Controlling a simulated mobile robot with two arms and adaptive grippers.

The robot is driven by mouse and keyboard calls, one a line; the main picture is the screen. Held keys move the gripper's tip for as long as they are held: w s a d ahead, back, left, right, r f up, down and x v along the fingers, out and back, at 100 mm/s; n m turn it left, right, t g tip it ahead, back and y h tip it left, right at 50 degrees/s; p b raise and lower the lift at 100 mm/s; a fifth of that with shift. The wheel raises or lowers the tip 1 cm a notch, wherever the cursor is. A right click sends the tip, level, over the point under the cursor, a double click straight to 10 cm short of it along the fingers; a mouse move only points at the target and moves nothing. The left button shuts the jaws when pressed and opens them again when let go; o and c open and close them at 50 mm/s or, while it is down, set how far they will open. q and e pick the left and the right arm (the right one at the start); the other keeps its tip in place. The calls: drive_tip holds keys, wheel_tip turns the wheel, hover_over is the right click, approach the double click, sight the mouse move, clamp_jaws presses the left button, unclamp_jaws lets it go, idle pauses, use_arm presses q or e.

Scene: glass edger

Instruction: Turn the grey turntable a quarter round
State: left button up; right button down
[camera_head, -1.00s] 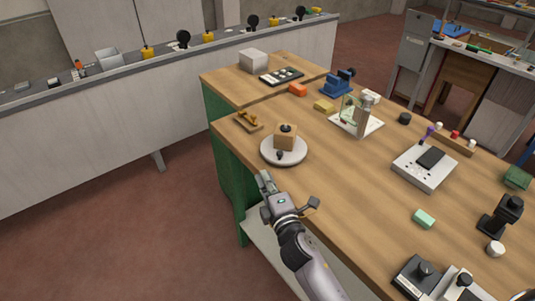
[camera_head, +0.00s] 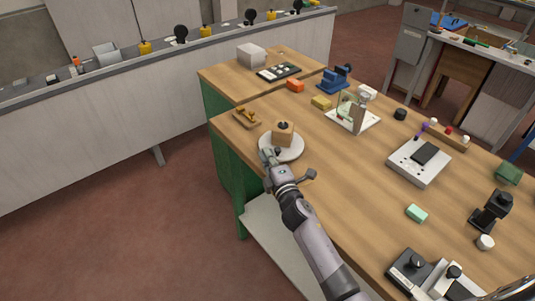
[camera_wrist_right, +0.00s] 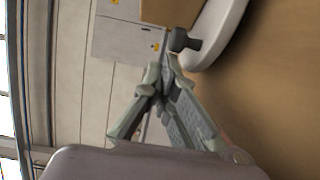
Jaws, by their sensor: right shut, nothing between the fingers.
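The grey turntable (camera_head: 290,152) is a pale round disc near the left edge of the wooden bench. A tan block (camera_head: 282,137) with a dark knob on top stands on it. My right gripper (camera_head: 268,154) is shut and empty at the turntable's near left rim. In the right wrist view the closed fingertips (camera_wrist_right: 160,68) are close to a dark peg (camera_wrist_right: 180,41) at the rim of the pale disc (camera_wrist_right: 217,35). I cannot tell whether they touch. In the head view the gripper hides the peg. My left gripper is not in view.
A small wooden holder with yellow parts (camera_head: 246,118) lies left of the turntable. The bench top (camera_head: 345,175) right of the turntable is clear.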

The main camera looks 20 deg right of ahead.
drive_tip(key=shift+s+d, duration=0.1)
drive_tip(key=shift+s+d+n+g+y+p, duration=0.2)
drive_tip(key=shift+n+y+p, duration=0.2)
drive_tip(key=shift+n+y, duration=0.55)
drive_tip(key=shift+s+d+n+g+y+p, duration=0.2)
drive_tip(key=shift+n+y+p, duration=0.3)
drive_tip(key=shift+y, duration=0.85)
